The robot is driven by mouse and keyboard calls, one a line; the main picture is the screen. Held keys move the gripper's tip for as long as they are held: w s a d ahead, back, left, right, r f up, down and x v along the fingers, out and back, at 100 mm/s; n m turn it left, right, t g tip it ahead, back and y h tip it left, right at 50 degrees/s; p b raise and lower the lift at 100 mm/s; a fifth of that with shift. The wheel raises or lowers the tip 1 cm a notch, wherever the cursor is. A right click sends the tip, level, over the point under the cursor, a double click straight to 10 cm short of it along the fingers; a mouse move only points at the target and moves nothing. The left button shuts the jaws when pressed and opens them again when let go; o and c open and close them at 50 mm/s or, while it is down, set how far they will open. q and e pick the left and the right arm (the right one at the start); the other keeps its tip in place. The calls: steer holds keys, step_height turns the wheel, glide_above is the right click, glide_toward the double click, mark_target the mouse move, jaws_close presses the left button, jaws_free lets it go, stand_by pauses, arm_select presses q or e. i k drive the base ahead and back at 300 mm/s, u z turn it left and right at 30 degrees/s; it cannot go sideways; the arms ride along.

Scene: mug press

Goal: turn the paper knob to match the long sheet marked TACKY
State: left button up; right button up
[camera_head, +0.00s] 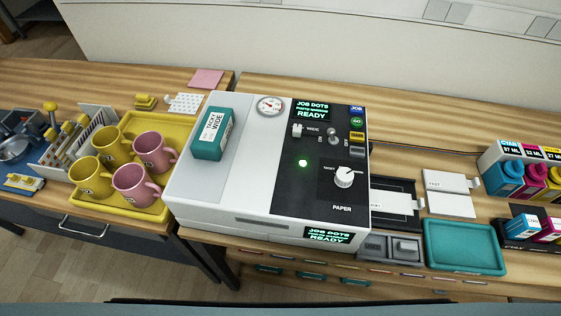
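The white paper knob (344,177) sits on the black panel at the right of the press (200,182), above the word PAPER. Small print surrounds the knob; its pointer direction is too small to tell. A long white sheet (388,204) lies in a dark tray right of the press, with no readable mark. Two white pads (446,181) and (449,205) lie farther right; the upper one has small print that looks like FAST. A teal box (212,133) on the press has a label reading TACKY WIDE. Neither gripper is in view.
Pink and yellow mugs (153,151) stand on a yellow tray (185,103) left of the press. A toggle switch (333,133) and green light (302,163) are near the knob. An empty teal tray (464,246) and ink bottles (534,184) are right. The space above the knob is clear.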

mark_target(344, 178)
steer(key=z, duration=0.7)
